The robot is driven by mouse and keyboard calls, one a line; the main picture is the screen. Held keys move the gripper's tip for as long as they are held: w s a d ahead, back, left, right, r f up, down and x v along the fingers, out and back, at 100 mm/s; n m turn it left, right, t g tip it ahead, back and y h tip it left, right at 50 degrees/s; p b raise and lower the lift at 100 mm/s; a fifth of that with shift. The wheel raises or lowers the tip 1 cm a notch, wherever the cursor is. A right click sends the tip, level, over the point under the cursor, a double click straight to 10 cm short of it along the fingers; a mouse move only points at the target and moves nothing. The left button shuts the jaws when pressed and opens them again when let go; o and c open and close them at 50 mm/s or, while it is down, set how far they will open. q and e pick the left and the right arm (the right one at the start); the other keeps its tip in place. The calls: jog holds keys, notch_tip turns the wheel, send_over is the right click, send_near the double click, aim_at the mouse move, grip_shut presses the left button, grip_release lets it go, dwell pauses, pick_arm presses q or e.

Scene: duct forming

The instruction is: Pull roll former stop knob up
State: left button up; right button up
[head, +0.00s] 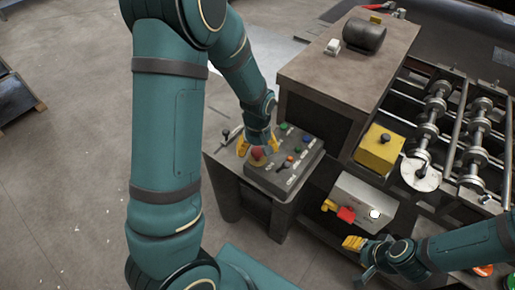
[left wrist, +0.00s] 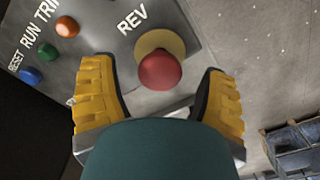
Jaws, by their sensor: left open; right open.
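The stop knob (head: 257,154) is a red mushroom button on a yellow base at the near left corner of the grey control panel (head: 299,171). In the left wrist view the red stop knob (left wrist: 160,71) lies ahead, between the fingers and beside the REV label. My left gripper (head: 256,143) is open, with its yellow fingers around the knob's sides in the head view. In the left wrist view my left gripper (left wrist: 160,92) shows a gap on both sides of the knob. My right gripper (head: 352,240) is open and empty at the lower right, near a second grey box.
The second grey box (head: 362,196) carries a red part and a white button. A yellow block (head: 379,148) stands beside the roller shafts (head: 436,120). Green, blue and orange buttons sit on the panel near the knob. Open floor (head: 60,170) lies to the left.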

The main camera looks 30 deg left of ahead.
aim_at(257, 150)
pick_arm(q)
notch_tip(257, 150, up, 12)
dwell(0.5)
dwell(0.5)
